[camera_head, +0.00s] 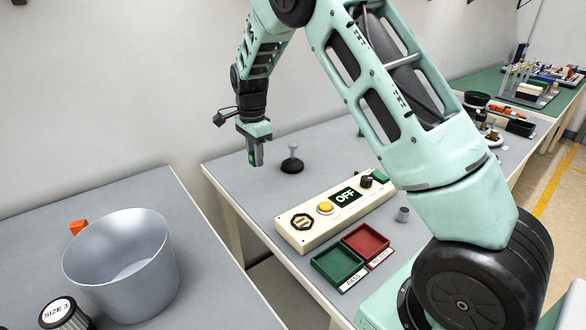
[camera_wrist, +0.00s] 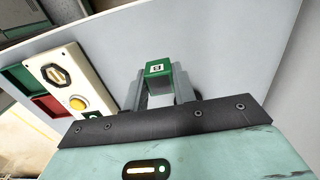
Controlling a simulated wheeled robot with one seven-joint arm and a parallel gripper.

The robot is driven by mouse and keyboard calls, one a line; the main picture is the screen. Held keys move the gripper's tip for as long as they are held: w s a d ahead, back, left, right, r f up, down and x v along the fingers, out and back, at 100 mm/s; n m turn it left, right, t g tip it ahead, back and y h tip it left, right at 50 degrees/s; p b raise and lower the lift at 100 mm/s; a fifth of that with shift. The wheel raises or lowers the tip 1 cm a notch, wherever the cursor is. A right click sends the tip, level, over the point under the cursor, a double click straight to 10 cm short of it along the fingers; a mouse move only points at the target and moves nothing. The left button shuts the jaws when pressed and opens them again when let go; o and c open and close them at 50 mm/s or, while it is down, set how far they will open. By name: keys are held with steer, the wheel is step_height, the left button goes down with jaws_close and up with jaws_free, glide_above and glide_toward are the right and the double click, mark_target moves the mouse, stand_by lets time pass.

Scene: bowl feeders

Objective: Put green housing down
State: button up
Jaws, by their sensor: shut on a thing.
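The green housing (camera_wrist: 158,69) is a small green block with a white marked label on its face. It sits between the two grey fingers of my gripper (camera_wrist: 160,88) in the wrist view. My gripper is shut on it. In the head view my gripper (camera_head: 256,155) points down over the far left part of the grey table (camera_head: 235,178); only a little green of the housing shows between the fingers there. I cannot tell whether the housing touches the tabletop.
A black-based grey post (camera_head: 292,162) stands just right of my gripper. A cream control box (camera_head: 315,225) reading OFF, a green tray (camera_head: 325,268) and a red tray (camera_head: 378,240) lie nearer. A large bowl (camera_head: 125,265) is on the left table.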

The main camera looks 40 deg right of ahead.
mark_target(258, 192)
step_height(258, 192, down, 10)
steer(key=shift+r, duration=0.2)
stand_by(0.3)
steer(key=shift+f, duration=0.2)
steer(key=o, duration=0.9)
steer(key=shift+o, duration=0.2)
steer(key=shift+r, duration=0.1)
